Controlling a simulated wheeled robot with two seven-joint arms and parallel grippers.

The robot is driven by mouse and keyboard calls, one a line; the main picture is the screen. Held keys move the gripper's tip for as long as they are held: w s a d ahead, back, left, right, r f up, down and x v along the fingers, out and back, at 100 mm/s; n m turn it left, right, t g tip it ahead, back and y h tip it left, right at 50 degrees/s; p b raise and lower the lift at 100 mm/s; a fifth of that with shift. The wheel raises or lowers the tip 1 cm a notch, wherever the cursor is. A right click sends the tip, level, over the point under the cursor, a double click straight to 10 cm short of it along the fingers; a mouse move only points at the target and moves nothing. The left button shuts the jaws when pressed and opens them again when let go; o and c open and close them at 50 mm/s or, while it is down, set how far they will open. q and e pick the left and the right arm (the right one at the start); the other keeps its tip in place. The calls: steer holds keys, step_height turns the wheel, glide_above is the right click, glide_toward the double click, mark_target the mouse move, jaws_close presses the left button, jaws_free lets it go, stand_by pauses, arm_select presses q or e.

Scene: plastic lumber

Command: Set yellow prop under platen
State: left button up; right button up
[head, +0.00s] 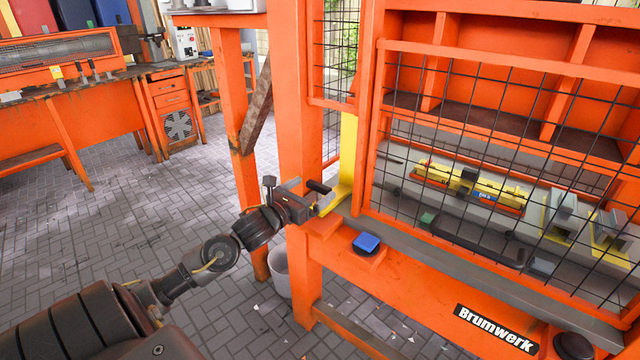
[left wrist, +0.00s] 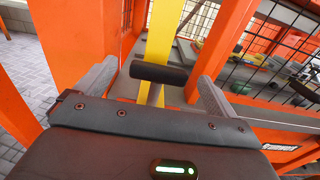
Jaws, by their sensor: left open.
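The yellow prop (head: 347,150) stands upright at the left end of the orange press frame, with a yellow foot low down. It also shows in the left wrist view (left wrist: 159,35). A black crossbar handle (left wrist: 158,73) on a grey stem is in front of the prop, between my left fingers. My left gripper (head: 313,200) is open beside the handle; in the left wrist view (left wrist: 155,80) its fingers lie either side of it, with gaps showing. I cannot tell the platen apart behind the mesh. My right gripper is not in view.
An orange post (head: 297,100) stands just left of the prop. A black mesh guard (head: 480,160) covers the press to the right. A blue button (head: 366,243) sits on the front ledge. A grey bin (head: 279,272) stands below. The paved floor at left is clear.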

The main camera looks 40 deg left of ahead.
mark_target(316, 186)
arm_select(q)
steer(key=shift+w, duration=1.95)
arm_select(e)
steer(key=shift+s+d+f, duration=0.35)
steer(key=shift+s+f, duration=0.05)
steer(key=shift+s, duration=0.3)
arm_select(q)
steer(key=shift+c, duration=0.4)
